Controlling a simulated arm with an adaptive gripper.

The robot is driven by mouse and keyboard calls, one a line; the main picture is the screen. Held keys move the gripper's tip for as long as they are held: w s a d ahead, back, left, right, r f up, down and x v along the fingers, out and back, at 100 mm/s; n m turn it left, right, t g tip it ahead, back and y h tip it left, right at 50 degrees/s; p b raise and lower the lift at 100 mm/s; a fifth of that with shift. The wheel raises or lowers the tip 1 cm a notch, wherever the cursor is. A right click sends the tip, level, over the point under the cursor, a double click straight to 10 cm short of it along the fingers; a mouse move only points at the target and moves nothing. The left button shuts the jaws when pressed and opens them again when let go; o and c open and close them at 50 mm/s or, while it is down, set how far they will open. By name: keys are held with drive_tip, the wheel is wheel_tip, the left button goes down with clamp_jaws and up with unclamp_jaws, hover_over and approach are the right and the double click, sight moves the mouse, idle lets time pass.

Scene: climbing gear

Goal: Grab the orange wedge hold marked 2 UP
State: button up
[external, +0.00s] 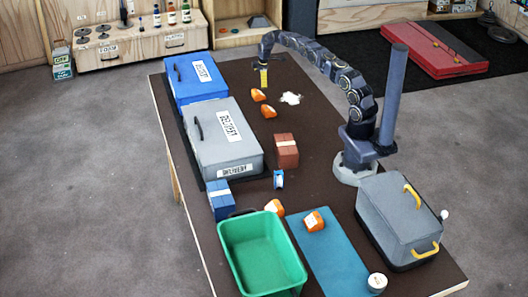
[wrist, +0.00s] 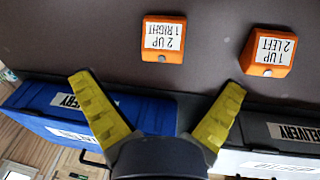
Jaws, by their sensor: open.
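The orange wedge hold marked 2 UP, 1 RIGHT (wrist: 163,38) lies at the upper middle of the wrist view, label facing the camera. In the external view, it appears to be the farther of two orange holds (external: 258,95), beside the blue box. A second orange wedge, marked 1 UP, 2 LEFT (wrist: 268,50), lies to its right; it is the nearer one in the external view (external: 268,112). My gripper (wrist: 158,85) is open and empty, its yellow fingers spread wide. In the external view, my gripper (external: 264,78) hangs above the table near the holds.
A blue box (external: 195,78) and a grey delivery box (external: 222,145) line the left edge. White powder (external: 290,98) lies right of the holds. A brown block (external: 286,150), a green bin (external: 232,262) and two more orange holds (external: 315,221) are nearer the camera.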

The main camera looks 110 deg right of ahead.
sight(259, 92)
drive_tip(key=shift+w+d+f, duration=0.1)
drive_tip(key=shift+d+f, duration=0.1)
drive_tip(key=shift+f, duration=1.25)
wheel_tip(259, 92, down, 3)
drive_tip(key=shift+w+a+f, duration=0.1)
drive_tip(key=shift+f, duration=0.05)
drive_tip(key=shift+w+f, duration=0.1)
drive_tip(key=shift+f, duration=0.65)
drive_tip(key=c, duration=1.3)
